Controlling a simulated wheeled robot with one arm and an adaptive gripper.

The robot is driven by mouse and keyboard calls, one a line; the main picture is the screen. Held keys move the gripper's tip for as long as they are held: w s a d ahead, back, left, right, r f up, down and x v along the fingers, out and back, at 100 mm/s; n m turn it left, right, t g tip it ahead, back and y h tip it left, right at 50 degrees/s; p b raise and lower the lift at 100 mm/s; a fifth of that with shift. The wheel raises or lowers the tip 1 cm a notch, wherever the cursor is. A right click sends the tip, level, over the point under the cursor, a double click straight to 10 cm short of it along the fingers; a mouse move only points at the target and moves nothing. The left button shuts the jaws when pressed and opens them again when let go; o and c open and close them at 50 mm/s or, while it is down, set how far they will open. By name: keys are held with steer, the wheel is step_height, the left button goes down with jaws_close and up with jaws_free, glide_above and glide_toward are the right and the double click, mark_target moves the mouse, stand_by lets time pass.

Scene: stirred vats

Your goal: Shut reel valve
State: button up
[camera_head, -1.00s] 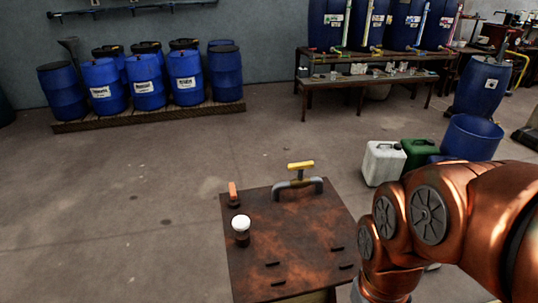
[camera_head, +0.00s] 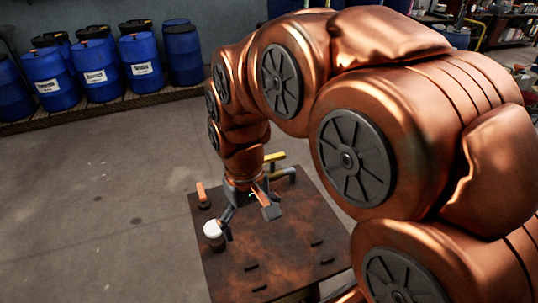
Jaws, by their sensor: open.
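The valve is a grey bent pipe (camera_head: 288,174) with a yellow handle (camera_head: 275,157), at the far edge of a rusty brown tabletop (camera_head: 290,235). My arm hides its left part now. In the earlier view the whole pipe arch and T-shaped handle show. My gripper (camera_head: 248,214) points down over the tabletop, in front of the valve as seen here, with its fingers spread and nothing seen between them. Its left finger is close beside a small jar with a white lid (camera_head: 212,230); I cannot tell if they touch.
A small orange-topped piece (camera_head: 202,195) stands at the tabletop's left edge. Several short dark bars (camera_head: 252,267) lie on its near part. Blue barrels (camera_head: 95,68) stand on a pallet against the wall. The floor at left (camera_head: 110,220) is clear.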

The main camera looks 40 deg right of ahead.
steer(key=w+d+r+p, duration=0.1)
steer(key=w+d, duration=0.5)
steer(key=w, duration=0.4)
steer(key=m+t+p, duration=0.1)
steer(key=m+p, duration=0.1)
glide_above(272, 156)
steer(key=f, duration=0.3)
steer(key=shift+s+a+f, duration=0.2)
steer(key=shift+a+f, duration=0.1)
steer(key=shift+a, duration=0.1)
steer(key=shift+w+d+f, duration=0.25)
steer(key=shift+d, duration=0.2)
steer(key=shift+f+p, duration=1.5)
steer(key=shift+f, duration=2.3)
steer(key=c, duration=0.8)
